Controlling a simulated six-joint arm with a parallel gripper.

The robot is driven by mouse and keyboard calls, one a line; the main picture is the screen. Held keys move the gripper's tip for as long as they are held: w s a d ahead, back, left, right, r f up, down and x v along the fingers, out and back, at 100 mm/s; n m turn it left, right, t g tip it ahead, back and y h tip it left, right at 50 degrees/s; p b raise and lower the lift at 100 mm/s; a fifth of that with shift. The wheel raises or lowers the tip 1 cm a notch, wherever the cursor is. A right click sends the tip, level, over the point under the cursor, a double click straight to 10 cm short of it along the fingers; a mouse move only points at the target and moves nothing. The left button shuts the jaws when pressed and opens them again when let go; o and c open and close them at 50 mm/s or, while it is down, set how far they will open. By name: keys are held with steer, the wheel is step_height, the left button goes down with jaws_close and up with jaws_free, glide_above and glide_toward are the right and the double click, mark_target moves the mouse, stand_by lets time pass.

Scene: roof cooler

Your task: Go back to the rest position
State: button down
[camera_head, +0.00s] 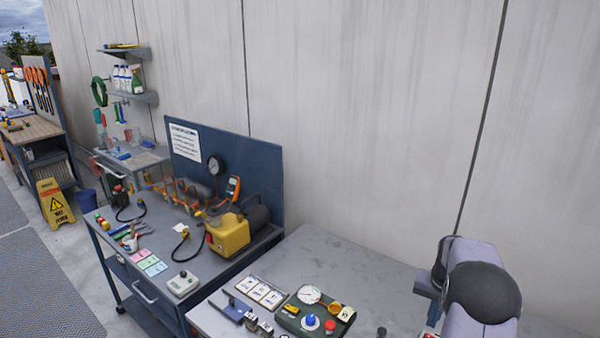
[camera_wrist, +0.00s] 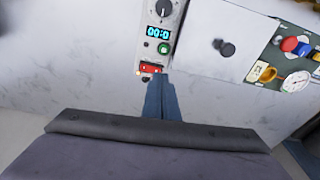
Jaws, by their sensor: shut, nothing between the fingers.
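My gripper (camera_wrist: 160,98) shows in the wrist view as narrow blue-grey fingers held together with nothing between them. Its tips are just below the lower end of a light grey control box (camera_wrist: 178,12). The box has a black dial, a lit display reading 00:0, a green button and a red switch (camera_wrist: 150,69). An orange light glows beside the switch. I cannot tell whether the fingertips touch the box.
A green panel (camera_wrist: 275,65) with a gauge, knobs and a yellow handle lies right of the box; it also shows in the head view (camera_head: 292,323). A black knob (camera_wrist: 224,47) stands on a pale plate. A blue cart (camera_head: 145,285) with a yellow pump (camera_head: 228,236) stands left of the bench.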

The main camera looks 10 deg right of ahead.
steer(key=s+a+r+n, duration=0.2)
steer(key=s+a+n, duration=0.15)
steer(key=a, duration=0.95)
steer(key=s+a+f+n+g+y+b, duration=0.15)
steer(key=s+a+n, duration=0.35)
steer(key=s+a, duration=1.25)
steer(key=a+f+m+t+y+b, duration=0.1)
steer(key=a+f+b, duration=0.1)
steer(key=f+b, duration=1.4)
steer(key=a+f+m+t+y+b, duration=0.1)
steer(key=a+f+m+y+b, duration=0.15)
steer(key=f+b, duration=1.3)
steer(key=s+d+f+n+g+h+b, duration=0.1)
steer(key=d+f+h+b, duration=0.1)
steer(key=f+b, duration=1.4)
steer(key=d+f+n+h+b, duration=0.2)
steer(key=d+f+b, duration=0.2)
steer(key=f+b, duration=1.2)
steer(key=shift+s+f+g+b, duration=0.25)
steer(key=shift+s+g+b, duration=0.15)
steer(key=shift+b, duration=0.25)
